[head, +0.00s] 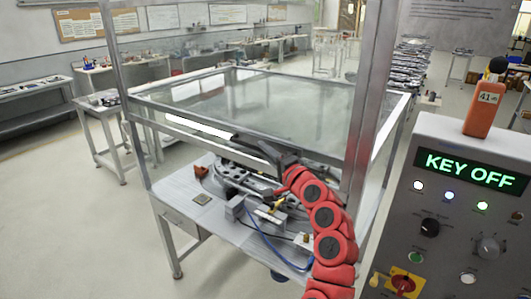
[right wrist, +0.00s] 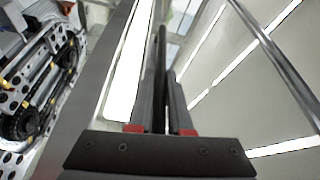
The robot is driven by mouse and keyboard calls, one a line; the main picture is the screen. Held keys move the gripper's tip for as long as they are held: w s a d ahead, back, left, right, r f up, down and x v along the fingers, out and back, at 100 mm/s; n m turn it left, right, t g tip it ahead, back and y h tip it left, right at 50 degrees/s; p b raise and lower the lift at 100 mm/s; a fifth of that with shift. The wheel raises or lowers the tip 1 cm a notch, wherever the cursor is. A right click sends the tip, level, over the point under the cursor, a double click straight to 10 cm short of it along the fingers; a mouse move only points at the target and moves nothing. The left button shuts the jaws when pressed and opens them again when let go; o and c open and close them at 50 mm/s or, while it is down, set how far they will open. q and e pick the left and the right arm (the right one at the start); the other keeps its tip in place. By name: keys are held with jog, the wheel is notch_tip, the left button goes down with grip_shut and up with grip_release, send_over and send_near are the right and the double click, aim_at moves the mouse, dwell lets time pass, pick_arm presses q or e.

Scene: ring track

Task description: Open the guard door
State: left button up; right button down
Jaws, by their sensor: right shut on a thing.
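The guard door (head: 188,124) is the clear front panel with a grey metal rail on the framed enclosure. A dark bar handle (head: 250,138) is on its rail. My right gripper (head: 277,156) is at the right end of this handle, its red arm coming up from below. In the right wrist view the two dark fingers (right wrist: 164,105) are closed around a thin dark bar, the handle (right wrist: 161,50). The fingers hide part of it. The door's rail is above the table, with the track parts visible below it. My left gripper is not in view.
The ring track (head: 236,160) and small fixtures are on the table (head: 180,190) under the enclosure. A metal post (head: 362,110) stands right of my gripper. A control panel (head: 462,230) reading KEY OFF is at the right, with an orange box (head: 482,112) on top.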

jog(key=c, duration=0.8)
grip_release()
jog(key=shift+c, duration=0.2)
jog(key=shift+s, duration=0.1)
jog(key=shift+s+d+f, duration=0.15)
jog(key=shift+s, duration=0.15)
jog(key=b+v, duration=0.5)
jog(key=v, duration=1.1)
jog(key=shift+s+d+b, duration=0.15)
jog(key=shift+s+b, duration=0.05)
jog(key=shift+b, duration=0.1)
